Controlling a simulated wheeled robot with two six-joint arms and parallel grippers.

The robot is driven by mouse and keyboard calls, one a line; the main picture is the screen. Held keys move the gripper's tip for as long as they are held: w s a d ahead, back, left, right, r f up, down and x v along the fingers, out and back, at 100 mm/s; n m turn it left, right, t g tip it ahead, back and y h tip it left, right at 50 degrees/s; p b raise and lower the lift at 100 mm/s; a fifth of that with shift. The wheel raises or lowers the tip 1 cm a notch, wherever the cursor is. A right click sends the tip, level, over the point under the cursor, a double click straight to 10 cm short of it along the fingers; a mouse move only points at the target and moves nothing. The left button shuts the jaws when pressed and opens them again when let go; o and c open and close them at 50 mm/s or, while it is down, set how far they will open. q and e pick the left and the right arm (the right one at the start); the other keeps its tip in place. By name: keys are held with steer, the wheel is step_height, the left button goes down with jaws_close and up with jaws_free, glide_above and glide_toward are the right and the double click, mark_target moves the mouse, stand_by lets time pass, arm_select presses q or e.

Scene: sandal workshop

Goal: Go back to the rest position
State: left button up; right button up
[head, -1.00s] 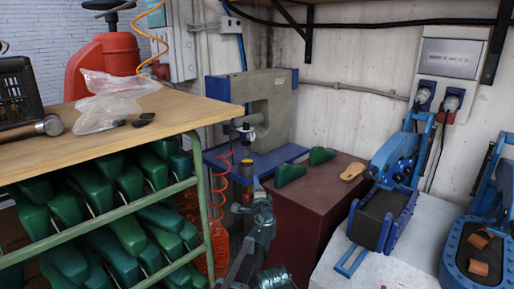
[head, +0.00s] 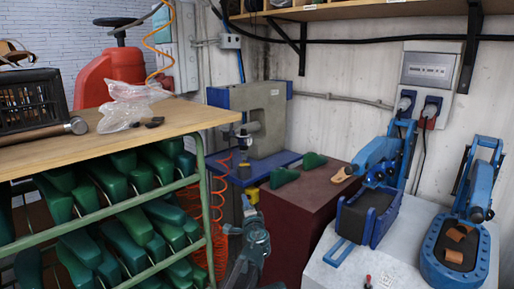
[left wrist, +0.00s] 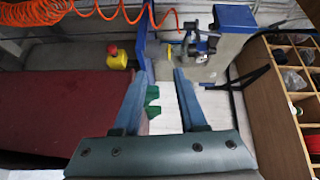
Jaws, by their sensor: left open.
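My left gripper (head: 248,200) is low in the middle of the head view, in front of the blue press and beside the maroon block (head: 305,205). In the left wrist view its two fingers (left wrist: 163,75) stand apart with nothing between them. Two green shoe lasts (head: 300,168) and a tan sole piece (head: 349,171) lie on the block, clear of the gripper. Part of a green last (left wrist: 152,95) shows between the fingers, beyond them. My right gripper is not in view.
A wooden-topped rack (head: 200,118) of green lasts stands close on the left. An orange coiled hose (head: 210,220) hangs beside it. The blue press (head: 258,120) stands behind. Blue machines (head: 370,215) stand on a pale bench (head: 400,262) at right.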

arm_select(q)
steer(key=s+a+f+n+g+y, duration=0.1)
steer(key=s+a+f+n+g, duration=0.5)
steer(key=s+a+f, duration=0.3)
steer(key=s+a+f+n+g, duration=0.55)
steer(key=s+a+f, duration=0.2)
steer(key=s, duration=0.45)
steer(key=s+d+f+n+g+h, duration=0.2)
steer(key=s, duration=0.5)
steer(key=s+d+f+n+g+h, duration=0.1)
steer(key=s+f+g+h, duration=0.15)
steer(key=s, duration=0.35)
steer(key=s+d+m+g+y, duration=0.1)
steer(key=s+d+m, duration=0.4)
steer(key=d, duration=0.6)
step_height(320, 180, up, 13)
steer(key=s+n+p, duration=0.1)
steer(key=p, duration=1.2)
steer(key=shift+d+r, duration=0.2)
steer(key=shift+d, duration=0.15)
